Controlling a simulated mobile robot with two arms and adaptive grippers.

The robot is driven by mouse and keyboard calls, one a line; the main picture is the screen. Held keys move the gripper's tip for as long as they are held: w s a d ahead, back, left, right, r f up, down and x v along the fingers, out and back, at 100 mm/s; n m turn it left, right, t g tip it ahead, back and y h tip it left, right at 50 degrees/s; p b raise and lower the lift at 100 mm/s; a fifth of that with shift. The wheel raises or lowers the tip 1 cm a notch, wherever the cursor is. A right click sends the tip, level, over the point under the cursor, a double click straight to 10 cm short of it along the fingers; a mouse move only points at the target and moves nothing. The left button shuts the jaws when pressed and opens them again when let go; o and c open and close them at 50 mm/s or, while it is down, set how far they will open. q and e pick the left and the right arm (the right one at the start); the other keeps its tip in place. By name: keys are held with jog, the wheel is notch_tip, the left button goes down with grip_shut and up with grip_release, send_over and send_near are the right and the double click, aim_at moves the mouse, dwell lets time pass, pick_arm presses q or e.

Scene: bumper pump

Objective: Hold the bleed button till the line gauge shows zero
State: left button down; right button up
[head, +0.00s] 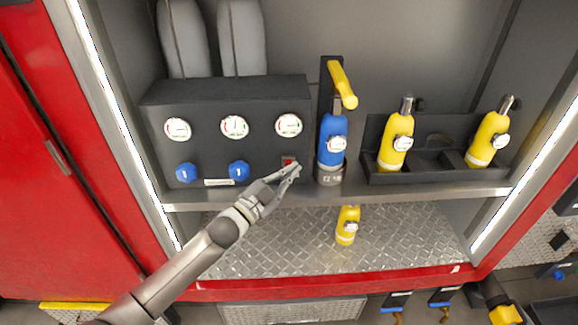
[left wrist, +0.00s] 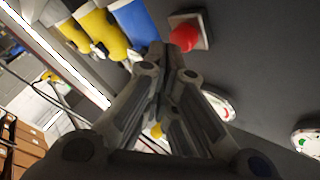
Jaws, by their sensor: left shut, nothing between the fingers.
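The black panel (head: 215,95) on the shelf carries three round white gauges: left (head: 177,129), middle (head: 235,127) and right (head: 288,125). Their needles are too small to read surely, and I cannot tell which is the line gauge. A red button (head: 288,161) sits below the right gauge, partly hidden by my left gripper (head: 297,170), which is shut and empty. In the left wrist view the red button (left wrist: 185,36) stands on a pale square plate, right at the fingertips (left wrist: 178,50). I cannot tell whether they touch it. My right gripper is out of view.
Two blue knobs (head: 185,173) (head: 239,171) are on the panel's lower left. A blue pump with a yellow handle (head: 331,140) stands close right of the fingertips. Yellow cylinders (head: 396,142) (head: 488,138) stand in a black rack; another (head: 347,225) is below the shelf.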

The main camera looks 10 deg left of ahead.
pick_arm(q)
jog(key=shift+w+a, duration=0.15)
jog(key=shift+w, duration=0.3)
dwell(0.3)
dwell(1.6)
jog(key=shift+s+d, duration=0.2)
jog(key=shift+s, duration=0.7)
jog(key=s+p, duration=0.1)
jog(key=s, duration=0.1)
jog(key=s+d+p, duration=0.1)
jog(key=s, duration=0.2)
jog(key=shift+d+p, duration=0.1)
jog(key=shift+p, duration=0.3)
jog(key=shift+w, duration=0.1)
